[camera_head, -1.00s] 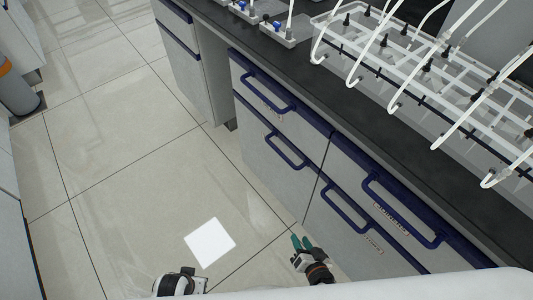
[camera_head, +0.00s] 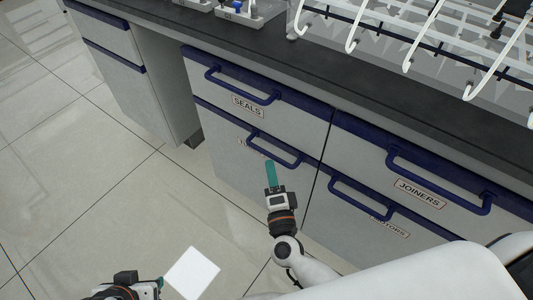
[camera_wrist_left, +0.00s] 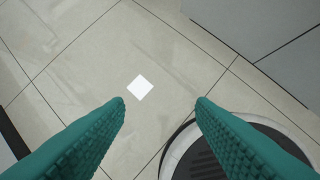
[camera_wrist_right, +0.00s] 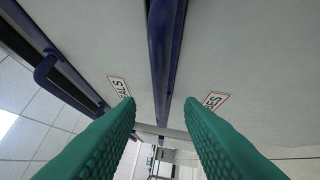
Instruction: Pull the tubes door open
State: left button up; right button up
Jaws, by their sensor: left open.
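The tubes door is the grey lower left front (camera_head: 228,157) of the cabinet, under the SEALS drawer. Its label is mostly hidden behind its blue handle (camera_head: 290,160). The door looks closed. My right gripper (camera_head: 270,165) is just in front of this handle. In the right wrist view its green fingers (camera_wrist_right: 160,105) are open and empty, and the blue handle (camera_wrist_right: 163,60) lies between them in the picture; contact cannot be told. My left gripper (camera_head: 160,283) is low at the left; in its wrist view it is open (camera_wrist_left: 162,103) and empty over the floor.
The SEALS drawer handle (camera_head: 240,88) sticks out above. The JOINERS drawer (camera_head: 415,172) and another lower front with a handle (camera_head: 360,200) are to the right. Floor at the left is free, with a white square (camera_head: 192,273).

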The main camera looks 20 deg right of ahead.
aim_at(267, 152)
pick_arm(q)
jog(key=shift+w+d+r+t, duration=0.2)
jog(key=shift+w+t, duration=0.15)
jog(key=shift+w, duration=0.2)
jog(key=shift+w+d+r+t, duration=0.15)
jog(key=shift+w+t, duration=0.2)
jog(key=shift+w, duration=0.2)
pick_arm(e)
jog(key=shift+w+d+r, duration=0.1)
jog(key=shift+w+r, duration=0.05)
jog(key=shift+w, duration=0.85)
jog(key=shift+w+d+r, duration=0.1)
jog(key=shift+w+d, duration=0.05)
jog(key=shift+w, duration=0.9)
jog(key=shift+w+d+r, duration=0.1)
jog(key=shift+w+r, duration=0.05)
jog(key=shift+w, duration=0.85)
jog(key=shift+c, duration=0.3)
grip_shut()
